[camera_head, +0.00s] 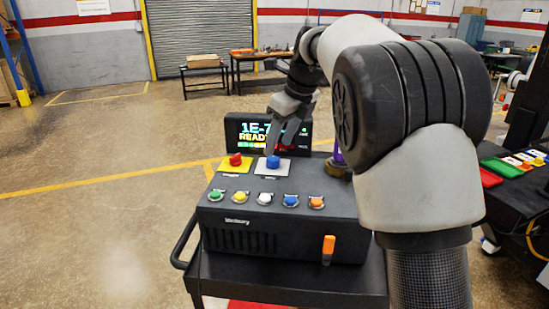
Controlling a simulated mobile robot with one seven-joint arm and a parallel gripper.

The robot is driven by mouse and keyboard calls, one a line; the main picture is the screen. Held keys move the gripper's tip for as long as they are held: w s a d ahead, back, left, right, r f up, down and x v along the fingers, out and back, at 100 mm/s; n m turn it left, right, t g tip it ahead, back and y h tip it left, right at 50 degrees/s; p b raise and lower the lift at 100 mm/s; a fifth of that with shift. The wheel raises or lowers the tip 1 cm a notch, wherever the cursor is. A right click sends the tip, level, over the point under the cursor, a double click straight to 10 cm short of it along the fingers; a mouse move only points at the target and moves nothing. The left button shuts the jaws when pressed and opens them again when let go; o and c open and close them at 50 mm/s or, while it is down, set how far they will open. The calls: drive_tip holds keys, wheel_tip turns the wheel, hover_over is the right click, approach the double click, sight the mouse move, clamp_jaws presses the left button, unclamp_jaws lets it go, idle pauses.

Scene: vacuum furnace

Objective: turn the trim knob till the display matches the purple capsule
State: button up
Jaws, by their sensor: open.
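The display (241,134) stands at the back of the dark console and reads "1E-7" and "READY"; my gripper hides the end of its top line. A blue knob or button (273,162) sits on a light plate on the console top; its label is too small to read, so I cannot tell whether it is the trim knob. My gripper (279,145) is open, pointing down just above and behind the blue one; contact is unclear. A purple piece (338,156), possibly the capsule, shows above a brownish round base (335,168), partly hidden by my arm.
A red button (236,160) on a yellow plate is left of the blue one. Several coloured buttons (264,198) line the console's front edge, and an orange switch (328,245) is on its front. A dark table (490,160) with coloured trays stands right. Floor at left is clear.

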sight(273, 158)
drive_tip(key=shift+x, duration=2.75)
drive_tip(key=c, duration=1.1)
drive_tip(key=shift+o, duration=0.2)
